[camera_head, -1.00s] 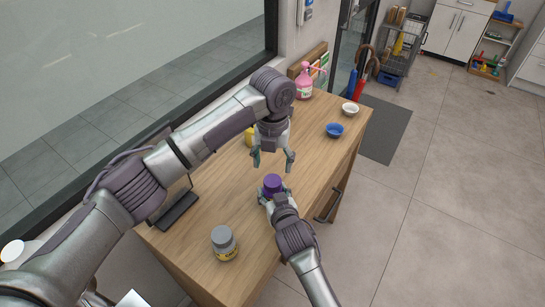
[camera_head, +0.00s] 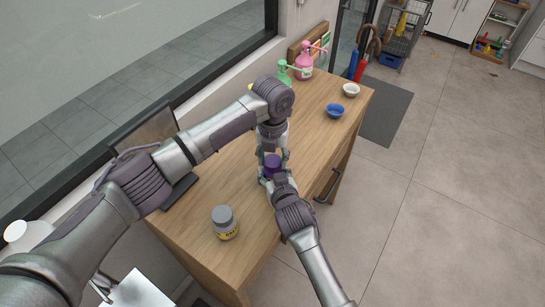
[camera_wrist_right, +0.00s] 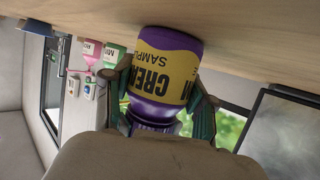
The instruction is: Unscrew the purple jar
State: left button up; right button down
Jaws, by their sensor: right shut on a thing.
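The purple jar (camera_head: 272,161) stands upright on the wooden counter. In the right wrist view, the picture is upside down and the jar (camera_wrist_right: 166,68) shows a yellow label with dark letters. My right gripper (camera_head: 270,180) is shut on the jar's body, with a finger on each side of it. My left gripper (camera_head: 272,157) points down from above, its fingers at either side of the purple lid. Whether they touch the lid cannot be seen. My left gripper cannot be made out in the right wrist view.
A grey-lidded jar (camera_head: 225,222) stands at the counter's near end. A blue bowl (camera_head: 335,111), a white bowl (camera_head: 351,90), a pink pump bottle (camera_head: 304,66) and a green pump bottle (camera_head: 284,73) stand toward the far end. The middle of the counter (camera_head: 309,140) is clear.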

pick_arm(q)
jog(key=c, duration=0.6)
jog(key=n, duration=2.2)
jog(key=shift+r, duration=0.1)
jog(key=n, duration=1.7)
jog(key=shift+d+r+n, duration=0.1)
jog(key=shift+n, duration=0.3)
jog(key=n, duration=0.4)
